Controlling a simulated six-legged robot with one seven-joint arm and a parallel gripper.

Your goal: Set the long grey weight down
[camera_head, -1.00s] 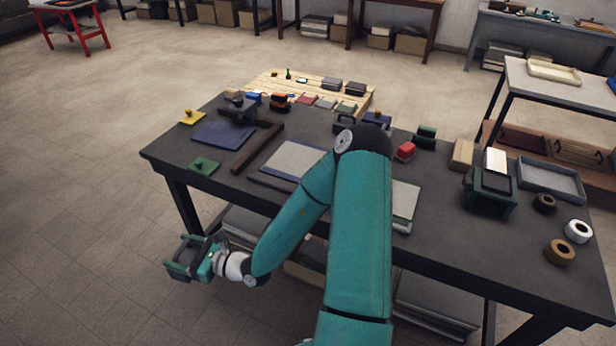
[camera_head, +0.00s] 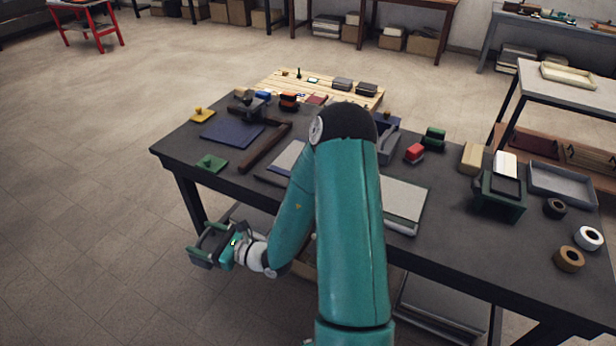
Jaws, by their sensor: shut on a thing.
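My gripper (camera_head: 212,246) hangs off the near left edge of the dark table (camera_head: 460,243), out over the floor and apart from the tabletop. It is shut on a dark grey piece (camera_head: 203,257), which I take to be the long grey weight. The piece is small in the picture and the green-edged fingers partly cover it, so its full length and underside cannot be made out. My teal arm hides the middle of the table.
A dark blue mat (camera_head: 232,134), a brown bar (camera_head: 264,148) and a green plate with a knob (camera_head: 211,163) lie on the left of the table. A green-framed block (camera_head: 499,196), a grey tray (camera_head: 562,184) and tape rolls (camera_head: 569,258) occupy the right.

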